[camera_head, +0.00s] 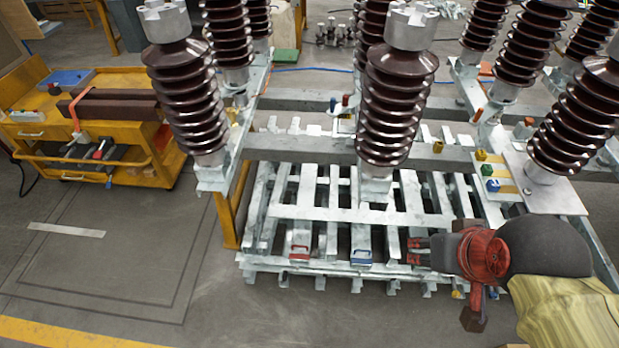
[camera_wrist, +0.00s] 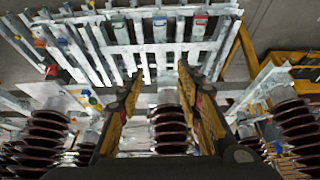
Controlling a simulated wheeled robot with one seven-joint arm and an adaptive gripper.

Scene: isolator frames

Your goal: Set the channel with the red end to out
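The channel with the red end (camera_head: 300,253) is one of several pale metal slats in the low frame under the insulators; its red end is at the frame's front edge, left of centre. The red end also shows at the top of the wrist view (camera_wrist: 200,20). A blue-ended channel (camera_head: 361,257) lies to its right in the head view. My gripper (camera_head: 411,249) is right of the blue end, apart from the red end. In the wrist view my gripper (camera_wrist: 160,72) has its two yellow fingers spread, with nothing held between them. How far the red-ended channel sticks out is hard to tell.
Tall brown insulators (camera_head: 390,100) stand above the frame close to my arm. An orange tool cart (camera_head: 90,125) stands at the left. Small yellow, green and blue blocks (camera_head: 487,170) sit on the right plate. The floor (camera_head: 130,250) at front left is clear.

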